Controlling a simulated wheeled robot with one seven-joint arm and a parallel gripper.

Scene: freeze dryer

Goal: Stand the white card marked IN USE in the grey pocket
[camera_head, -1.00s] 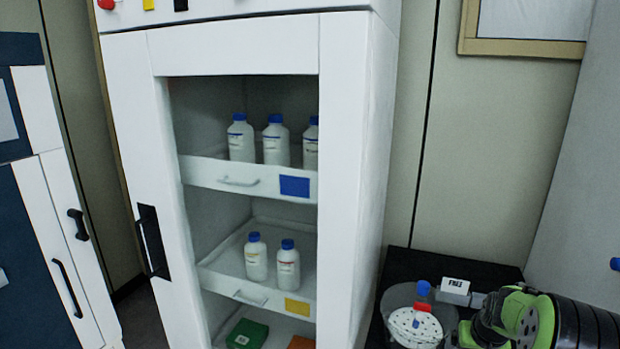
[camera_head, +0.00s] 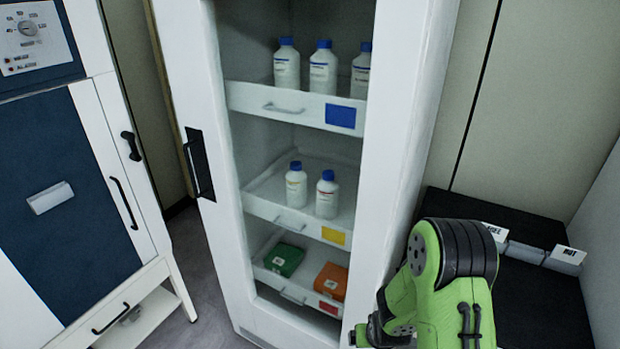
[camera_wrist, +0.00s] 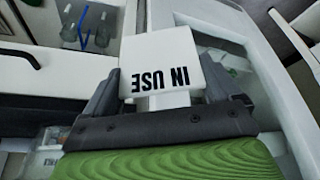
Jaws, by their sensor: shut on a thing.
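The white card marked IN USE (camera_wrist: 158,48) fills the middle of the wrist view, its lettering upside down. My gripper (camera_wrist: 160,82) is shut on the card, with a dark finger on either side of it. In the head view my green arm is at the lower right, and the card is not discernible there. A pale grey, box-like holder (camera_head: 50,198), which looks like the pocket, is on the dark blue door at the left. It is well to the left of my arm. Its opening is too small to make out.
A white cabinet (camera_head: 405,120) with open shelves of bottles and boxes stands between my arm and the blue-doored machine (camera_head: 70,240). Black handles stick out from both. At right, a black bench (camera_head: 545,300) bears white lettered cards (camera_head: 567,254). Grey floor shows between the machine and cabinet.

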